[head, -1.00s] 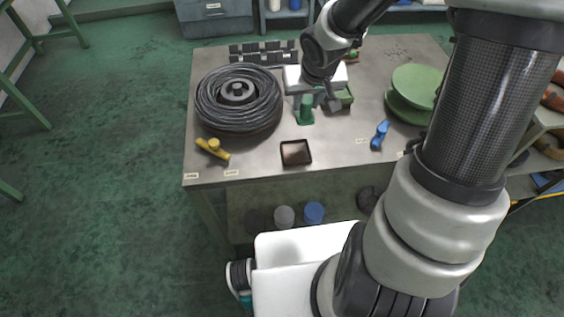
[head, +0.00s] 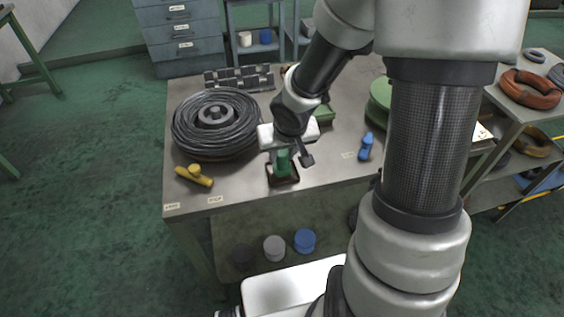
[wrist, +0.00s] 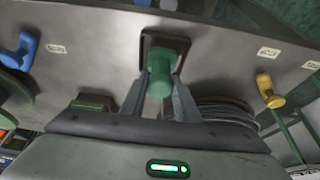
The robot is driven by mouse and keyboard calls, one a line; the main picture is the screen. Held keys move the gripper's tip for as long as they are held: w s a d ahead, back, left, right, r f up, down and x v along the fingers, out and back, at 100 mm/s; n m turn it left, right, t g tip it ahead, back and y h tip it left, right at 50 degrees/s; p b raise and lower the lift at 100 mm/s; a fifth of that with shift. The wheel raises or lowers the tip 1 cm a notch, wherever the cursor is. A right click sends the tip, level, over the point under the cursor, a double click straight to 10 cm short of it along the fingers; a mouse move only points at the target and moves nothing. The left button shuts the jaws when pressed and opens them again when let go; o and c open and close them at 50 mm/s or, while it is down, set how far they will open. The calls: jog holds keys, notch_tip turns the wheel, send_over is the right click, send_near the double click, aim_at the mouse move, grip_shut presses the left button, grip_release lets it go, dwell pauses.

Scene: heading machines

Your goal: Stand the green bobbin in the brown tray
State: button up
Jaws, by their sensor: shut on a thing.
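The green bobbin (head: 283,163) is upright between the fingers of my gripper (head: 290,158), which is shut on it. The bobbin also shows in the wrist view (wrist: 161,70), between the two fingertips. The small brown tray (head: 286,179) lies near the front edge of the table, and the bobbin appears over or inside it. In the wrist view the tray (wrist: 148,44) shows around the bobbin's far end. I cannot tell whether the bobbin's base touches the tray floor.
A large green spool (head: 380,100) stands behind my arm. The table front between tray and blue tool is clear.

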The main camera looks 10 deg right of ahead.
jog(key=shift+f, duration=0.65)
jog(key=shift+f, duration=0.2)
jog(key=o, duration=1.1)
jog(key=p+v, duration=0.8)
jog(key=v, duration=0.4)
jog(key=shift+r+p, duration=0.2)
jog(key=shift+p, duration=0.1)
